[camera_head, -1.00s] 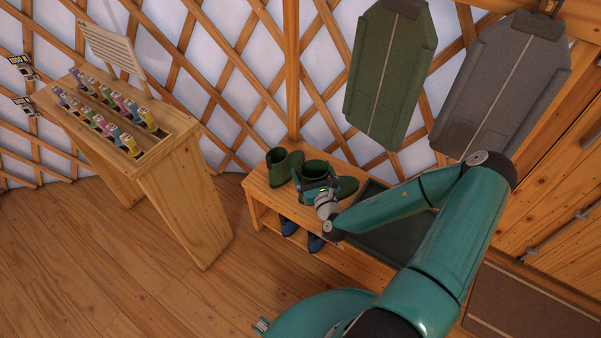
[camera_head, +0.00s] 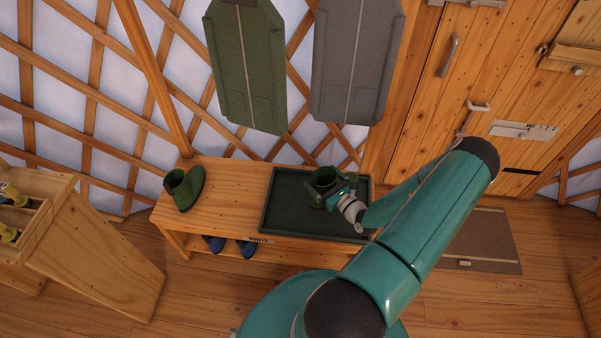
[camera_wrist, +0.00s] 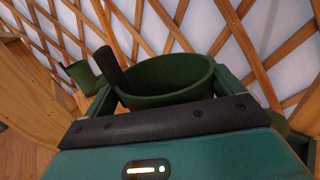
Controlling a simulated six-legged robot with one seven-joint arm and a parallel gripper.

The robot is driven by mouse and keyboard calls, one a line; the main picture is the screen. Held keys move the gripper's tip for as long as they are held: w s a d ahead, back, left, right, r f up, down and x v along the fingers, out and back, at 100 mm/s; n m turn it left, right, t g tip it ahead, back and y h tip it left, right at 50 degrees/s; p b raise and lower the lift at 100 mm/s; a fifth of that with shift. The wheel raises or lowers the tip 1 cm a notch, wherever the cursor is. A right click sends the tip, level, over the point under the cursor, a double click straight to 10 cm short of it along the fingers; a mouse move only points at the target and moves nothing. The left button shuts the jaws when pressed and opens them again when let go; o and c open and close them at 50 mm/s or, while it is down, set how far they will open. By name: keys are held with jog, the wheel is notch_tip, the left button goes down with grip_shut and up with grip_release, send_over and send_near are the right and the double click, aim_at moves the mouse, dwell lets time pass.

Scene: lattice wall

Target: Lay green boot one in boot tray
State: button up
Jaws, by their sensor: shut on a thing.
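My gripper (camera_head: 338,194) is shut on a green boot (camera_head: 324,179), gripping it near its open top. In the head view the boot is over the right part of the dark boot tray (camera_head: 288,204); I cannot tell whether it touches the tray. In the wrist view the boot's round opening (camera_wrist: 168,78) fills the middle, in front of the jaws. A second green boot (camera_head: 185,188) stands upright on the left of the bench and also shows in the wrist view (camera_wrist: 84,76). The held boot's lower part is mostly hidden by my gripper.
The wooden bench (camera_head: 232,186) carries the tray, with blue shoes (camera_head: 246,248) on its lower shelf. Green (camera_head: 247,65) and grey (camera_head: 357,60) garments hang above. A wooden stand (camera_head: 95,250) is at left, a door (camera_head: 455,100) at right.

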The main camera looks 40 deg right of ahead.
jog(key=shift+s+d+f, duration=0.2)
jog(key=shift+s+d, duration=0.15)
jog(key=shift+s, duration=0.2)
jog(key=shift+s+d+f, duration=0.2)
jog(key=shift+s+d, duration=0.15)
jog(key=shift+s, duration=0.15)
jog(key=shift+f, duration=3.5)
jog(key=o, duration=1.3)
jog(key=shift+f, duration=0.1)
jog(key=shift+o, duration=0.2)
jog(key=shift+s, duration=0.1)
jog(key=s, duration=0.1)
jog(key=s+r, duration=0.1)
jog(key=s, duration=0.1)
jog(key=s+r, duration=0.1)
jog(key=shift+s+a, duration=0.15)
jog(key=shift+s, duration=0.25)
